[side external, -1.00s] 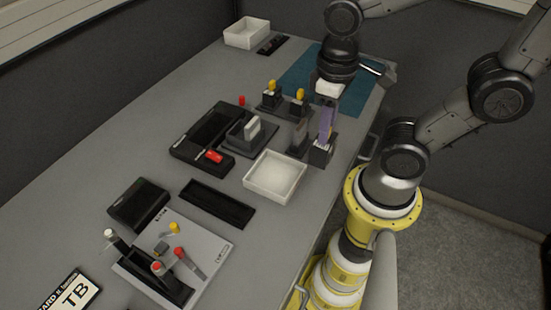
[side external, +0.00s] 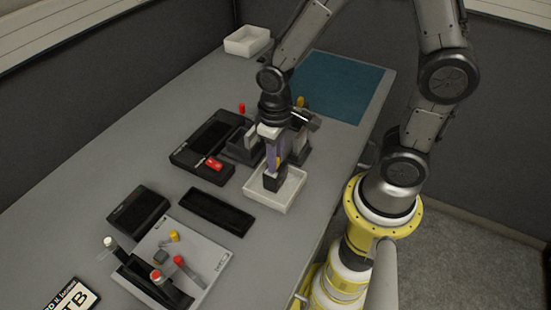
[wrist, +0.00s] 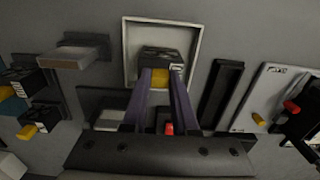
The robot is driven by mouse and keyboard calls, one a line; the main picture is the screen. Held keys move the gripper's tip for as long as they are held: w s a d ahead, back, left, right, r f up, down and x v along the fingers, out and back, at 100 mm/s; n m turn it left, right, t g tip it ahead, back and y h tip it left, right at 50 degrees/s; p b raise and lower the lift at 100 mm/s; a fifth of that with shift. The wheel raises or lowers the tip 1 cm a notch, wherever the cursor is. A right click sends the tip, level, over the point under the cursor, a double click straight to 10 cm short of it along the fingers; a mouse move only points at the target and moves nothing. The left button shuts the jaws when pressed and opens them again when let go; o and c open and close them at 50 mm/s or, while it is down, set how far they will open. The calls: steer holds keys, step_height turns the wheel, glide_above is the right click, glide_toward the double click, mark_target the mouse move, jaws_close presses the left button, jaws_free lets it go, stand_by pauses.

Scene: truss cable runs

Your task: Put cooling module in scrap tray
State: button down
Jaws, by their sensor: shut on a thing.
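My gripper (side external: 274,158), with purple fingers, is shut on a black block with a yellow grip, which I take to be the cooling module (side external: 272,183). In the wrist view the yellow grip sits between the fingertips (wrist: 161,80), and the module's dark ribbed body (wrist: 160,58) is beyond them. The module hangs upright over a shallow white tray (side external: 290,203), which also shows in the wrist view (wrist: 133,50). It overlaps the tray's near part there. I cannot tell whether it touches the tray floor. No label on the tray is readable.
Another white tray (side external: 247,41) stands at the far end by a bare teal mat (side external: 340,85). A black unit with a red handle (side external: 213,164), a narrow black tray (side external: 219,211) and a grey board (side external: 215,248) with several upright parts lie left of my gripper.

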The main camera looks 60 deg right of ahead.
steer(key=shift+f, duration=0.25)
steer(key=shift+f, duration=0.15)
steer(key=shift+f, duration=0.2)
steer(key=c, duration=0.7)
jaws_free()
step_height(320, 180, up, 12)
steer(key=shift+s+d+r+t, duration=0.5)
steer(key=shift+s+r+t, duration=0.45)
steer(key=shift+s+r, duration=0.4)
steer(key=shift+s+d+r+t, duration=0.5)
steer(key=shift+s+r+t, duration=0.5)
steer(key=shift+s, duration=0.7)
steer(key=shift+s+d+r+t, duration=0.5)
steer(key=shift+s+r+t, duration=0.35)
steer(key=shift+s+r, duration=0.55)
